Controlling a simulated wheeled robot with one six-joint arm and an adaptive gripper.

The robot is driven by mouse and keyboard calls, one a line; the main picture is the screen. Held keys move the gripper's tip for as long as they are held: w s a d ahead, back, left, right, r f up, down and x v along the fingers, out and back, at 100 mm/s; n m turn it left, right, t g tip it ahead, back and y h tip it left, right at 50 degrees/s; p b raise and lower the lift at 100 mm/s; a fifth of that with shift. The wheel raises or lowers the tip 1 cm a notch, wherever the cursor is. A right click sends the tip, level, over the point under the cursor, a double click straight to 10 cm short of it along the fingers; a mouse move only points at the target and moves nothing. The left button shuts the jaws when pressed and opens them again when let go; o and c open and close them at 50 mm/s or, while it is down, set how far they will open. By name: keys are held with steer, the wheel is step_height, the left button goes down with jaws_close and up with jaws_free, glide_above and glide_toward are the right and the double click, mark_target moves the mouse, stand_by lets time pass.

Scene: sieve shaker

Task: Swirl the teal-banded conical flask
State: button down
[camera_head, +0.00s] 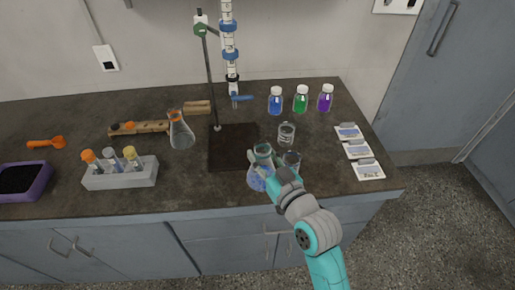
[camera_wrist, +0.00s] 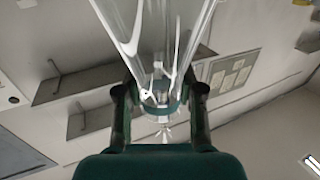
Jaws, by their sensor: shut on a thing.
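The teal-banded conical flask (camera_head: 260,178) holds a blue liquid and shows in the head view near the front of the bench, left of my gripper (camera_head: 265,165). My gripper is shut on the flask's neck. In the wrist view the clear glass flask (camera_wrist: 155,35) fills the top middle, with my gripper's fingers (camera_wrist: 160,98) on both sides of it at the teal band. My arm hides part of the flask's right side. I cannot tell whether its base touches the bench.
Clear beakers (camera_head: 287,133) and (camera_head: 292,160) stand close to the gripper. A burette stand (camera_head: 211,80) rises from a dark base behind. An orange-banded flask (camera_head: 181,133) and a tube rack (camera_head: 120,176) stand left. Blue, green and purple bottles (camera_head: 301,99) and cards (camera_head: 358,149) are right.

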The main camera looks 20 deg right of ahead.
mark_target(267, 154)
steer(key=shift+s, duration=0.9)
steer(key=shift+s+d+r, duration=0.1)
steer(key=shift+s+r, duration=0.1)
steer(key=shift+r, duration=2.35)
steer(key=shift+d, duration=0.15)
